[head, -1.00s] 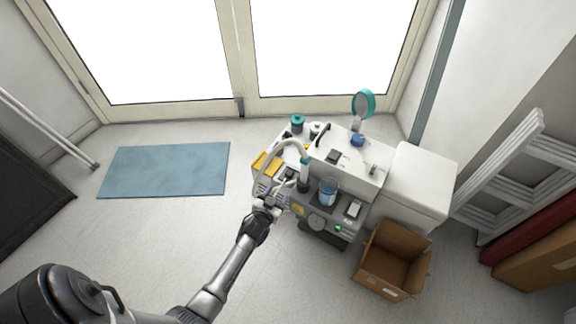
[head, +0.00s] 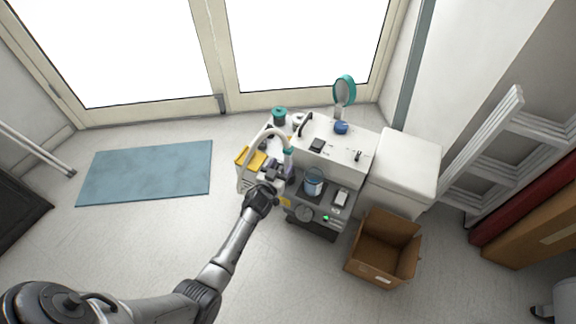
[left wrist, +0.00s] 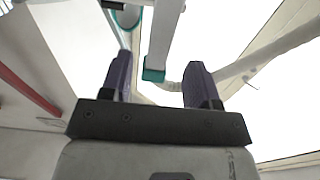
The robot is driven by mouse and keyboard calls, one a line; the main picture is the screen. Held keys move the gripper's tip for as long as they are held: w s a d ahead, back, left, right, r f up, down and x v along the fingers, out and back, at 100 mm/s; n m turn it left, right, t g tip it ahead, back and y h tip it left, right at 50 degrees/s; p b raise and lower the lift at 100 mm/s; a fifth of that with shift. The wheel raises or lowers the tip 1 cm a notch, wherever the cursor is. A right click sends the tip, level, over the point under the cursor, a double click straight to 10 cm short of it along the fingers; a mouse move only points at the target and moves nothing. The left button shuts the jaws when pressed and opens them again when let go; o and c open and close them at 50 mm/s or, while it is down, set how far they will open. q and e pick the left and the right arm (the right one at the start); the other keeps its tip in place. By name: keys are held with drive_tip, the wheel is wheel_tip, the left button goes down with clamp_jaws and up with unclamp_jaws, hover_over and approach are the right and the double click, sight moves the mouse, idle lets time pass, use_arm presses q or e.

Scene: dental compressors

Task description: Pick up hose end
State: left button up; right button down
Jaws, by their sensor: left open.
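A white hose (head: 270,135) arches over the left side of the dental compressor cart (head: 322,160). A teal collar (head: 287,151) marks its hose end, which hangs down on the right of the arch. My left gripper (head: 284,172) is at the cart's left front, close by the lower part of the hose end. In the left wrist view, the two purple fingers of my open left gripper (left wrist: 160,70) stand apart. A teal collar (left wrist: 153,75) on a white tube shows in the gap between them; whether it lies between the fingers or beyond them is unclear.
The cart carries a blue-banded jar (head: 313,183), a yellow box (head: 250,158) and a teal round mirror-like piece (head: 345,91). An open cardboard box (head: 384,250) stands at its front right. A blue mat (head: 146,172) lies on clear floor to the left.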

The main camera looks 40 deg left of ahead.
sight(287, 159)
use_arm(q)
drive_tip(key=b+x, duration=0.3)
drive_tip(key=x, duration=0.1)
drive_tip(key=shift+w+f, duration=0.1)
drive_tip(key=shift+w, duration=0.15)
drive_tip(key=shift+w+a, duration=0.15)
drive_tip(key=shift+w, duration=0.3)
clamp_jaws()
